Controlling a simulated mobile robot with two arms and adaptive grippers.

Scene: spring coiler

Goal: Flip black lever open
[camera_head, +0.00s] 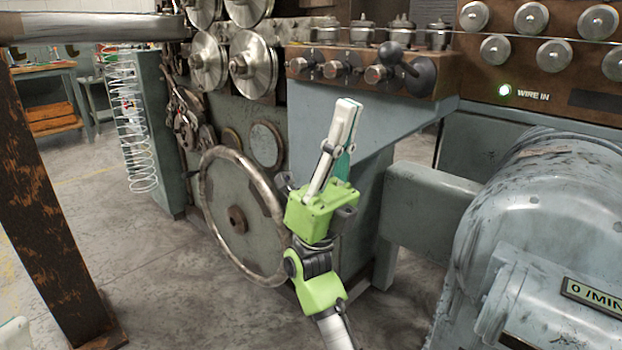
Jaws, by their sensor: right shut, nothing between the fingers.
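The black lever (403,63) is on the right end of the brown block (362,73) at the upper middle. It has a ball end at upper left and a large round black hub at its right. My right gripper (347,106) is shut and empty, with its pale fingers pointing up. In the picture its tips are below and left of the lever, apart from it. My left gripper cannot be made out.
A large handwheel (206,194) is left of my right gripper. A grey motor housing (545,215) fills the lower right. Metal rollers (252,65) stand at upper left, and a wire runs above the block. A wire coil (128,120) hangs further left.

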